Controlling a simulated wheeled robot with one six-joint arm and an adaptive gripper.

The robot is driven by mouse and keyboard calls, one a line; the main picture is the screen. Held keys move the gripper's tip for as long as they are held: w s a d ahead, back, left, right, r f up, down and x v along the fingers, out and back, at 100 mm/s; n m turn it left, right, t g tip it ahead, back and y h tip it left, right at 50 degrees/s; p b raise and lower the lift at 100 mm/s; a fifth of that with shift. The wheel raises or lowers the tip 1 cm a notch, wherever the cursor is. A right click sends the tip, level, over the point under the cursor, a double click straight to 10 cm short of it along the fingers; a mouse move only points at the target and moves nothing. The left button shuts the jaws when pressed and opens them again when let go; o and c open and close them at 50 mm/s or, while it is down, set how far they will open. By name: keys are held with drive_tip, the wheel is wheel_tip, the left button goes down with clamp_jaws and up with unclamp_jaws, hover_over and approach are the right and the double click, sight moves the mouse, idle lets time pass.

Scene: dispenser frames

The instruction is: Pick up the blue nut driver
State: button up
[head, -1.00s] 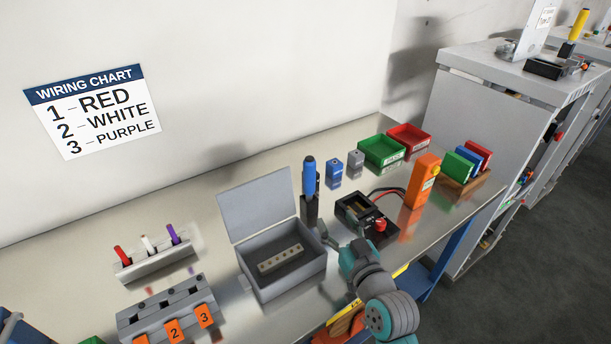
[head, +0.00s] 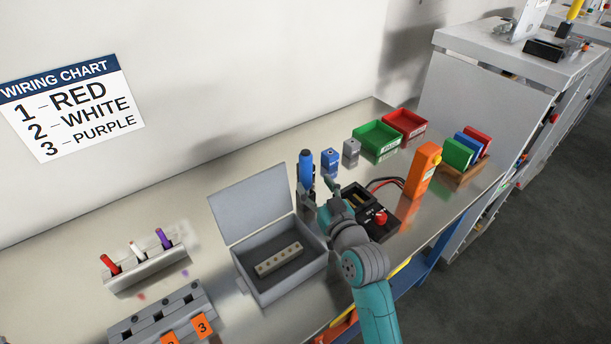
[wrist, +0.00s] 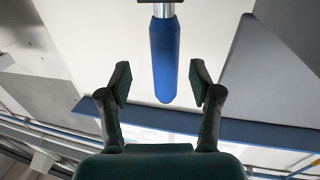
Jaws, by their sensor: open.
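My gripper (wrist: 162,83) is open and empty, with one finger pad on each side of the handle's end. I see a gap on both sides, but cannot tell how far ahead of the pads the handle is. In the head view my gripper (head: 320,191) is close beside the driver and partly hides the holder.
The grey box (head: 282,290) with its raised lid stands left of my arm. A black device with a red knob (head: 380,217) and an orange unit (head: 421,170) stand to the right. Blue (head: 330,160) and grey (head: 351,150) blocks stand behind. A green bin (head: 375,137) is further back.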

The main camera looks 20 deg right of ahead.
sight(308, 179)
drive_tip(key=w, duration=0.2)
drive_tip(key=w+a, duration=0.1)
drive_tip(key=w, duration=0.1)
drive_tip(key=shift+r, duration=0.1)
drive_tip(key=shift+w, duration=0.6)
drive_tip(key=shift+c, duration=0.2)
clamp_jaws()
